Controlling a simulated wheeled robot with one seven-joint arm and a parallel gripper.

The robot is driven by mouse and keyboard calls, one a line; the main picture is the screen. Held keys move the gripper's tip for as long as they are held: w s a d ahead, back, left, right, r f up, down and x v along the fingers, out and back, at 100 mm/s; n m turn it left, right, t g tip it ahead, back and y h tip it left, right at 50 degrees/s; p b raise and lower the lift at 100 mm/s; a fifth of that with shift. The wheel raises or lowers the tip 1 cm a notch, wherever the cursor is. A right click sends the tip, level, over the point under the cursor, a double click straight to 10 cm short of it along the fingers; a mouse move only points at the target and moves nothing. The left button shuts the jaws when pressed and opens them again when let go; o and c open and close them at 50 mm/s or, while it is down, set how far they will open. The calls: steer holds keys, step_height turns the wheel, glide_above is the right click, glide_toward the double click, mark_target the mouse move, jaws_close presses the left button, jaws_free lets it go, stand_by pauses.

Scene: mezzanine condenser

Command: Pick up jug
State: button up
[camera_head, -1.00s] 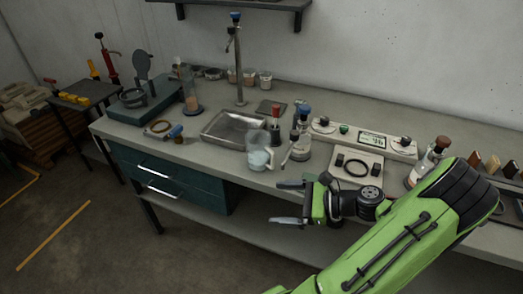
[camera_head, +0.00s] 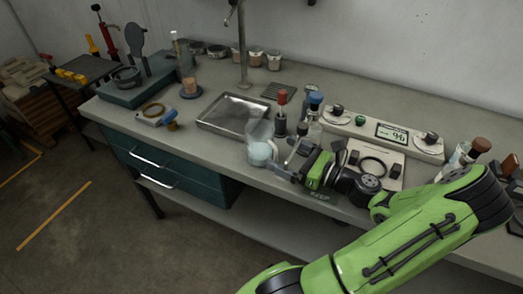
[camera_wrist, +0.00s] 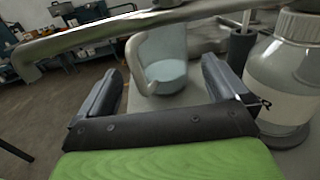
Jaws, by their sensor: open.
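The jug (camera_head: 261,150) is a clear vessel with pale blue-white contents, upright near the bench's front edge, right of the metal tray. In the wrist view the jug (camera_wrist: 163,62) stands ahead between the two fingers, its handle on the near left side. My gripper (camera_head: 284,165) is open and close to the jug on its right side in the head view. In the wrist view my gripper (camera_wrist: 160,85) shows its fingers on either side of an empty gap. I cannot tell whether a finger touches the jug.
A glass bottle with a blue cap (camera_head: 314,112) stands close by my gripper; it looms at right in the wrist view (camera_wrist: 285,75). The metal tray (camera_head: 203,123) lies left. A pale rod-like thing crosses the wrist view's top.

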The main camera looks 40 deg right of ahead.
mark_target(269, 145)
steer(key=b+x, duration=0.2)
steer(key=x, duration=0.3)
steer(key=shift+w+r, duration=0.15)
steer(key=shift+w, duration=0.2)
steer(key=shift+d, duration=0.1)
steer(key=shift+c, duration=0.2)
steer(key=c, duration=1)
steer(key=shift+c, duration=0.2)
steer(key=shift+r, duration=0.2)
